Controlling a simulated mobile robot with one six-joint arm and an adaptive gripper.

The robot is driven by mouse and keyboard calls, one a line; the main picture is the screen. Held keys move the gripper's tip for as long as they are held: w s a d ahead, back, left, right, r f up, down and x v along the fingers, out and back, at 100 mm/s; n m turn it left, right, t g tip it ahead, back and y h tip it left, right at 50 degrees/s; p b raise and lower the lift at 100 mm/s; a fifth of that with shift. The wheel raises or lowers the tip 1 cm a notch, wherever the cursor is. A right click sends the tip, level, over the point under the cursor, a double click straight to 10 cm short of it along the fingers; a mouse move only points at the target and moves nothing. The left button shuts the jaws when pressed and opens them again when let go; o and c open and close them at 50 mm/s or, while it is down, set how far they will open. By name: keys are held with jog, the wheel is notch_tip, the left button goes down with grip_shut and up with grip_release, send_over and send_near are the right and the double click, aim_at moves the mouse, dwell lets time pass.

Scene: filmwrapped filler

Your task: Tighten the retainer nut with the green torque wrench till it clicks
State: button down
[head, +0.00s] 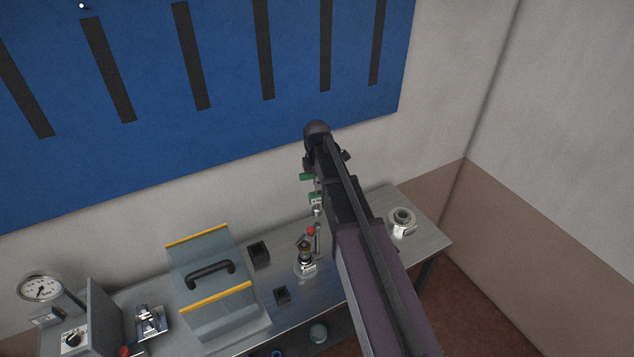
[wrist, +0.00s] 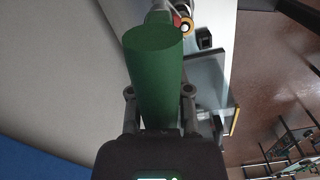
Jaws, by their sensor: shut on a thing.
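The green torque wrench (wrist: 153,70) shows large in the wrist view, its green handle between my gripper's (wrist: 158,95) two fingers, which are shut on it. In the head view the green of the wrench (head: 316,198) shows beside my dark arm, with its metal shaft running down toward a small fixture (head: 305,266) on the bench. A brass ring also shows past the handle in the wrist view (wrist: 187,27). My arm hides much of the wrench, and I cannot tell whether its head touches the nut.
A clear guard with yellow edges and a black handle (head: 211,274) stands left of the fixture. Small black blocks (head: 259,252) lie between. A pressure gauge (head: 41,290) is far left. A round metal part (head: 402,222) sits at the bench's right. The blue wall board (head: 220,70) is behind.

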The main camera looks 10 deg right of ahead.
aim_at(317, 193)
jog(key=shift+f, duration=0.1)
jog(key=shift+f+b, duration=2.45)
jog(key=shift+b, duration=0.05)
jog(key=shift+f+b, duration=1.1)
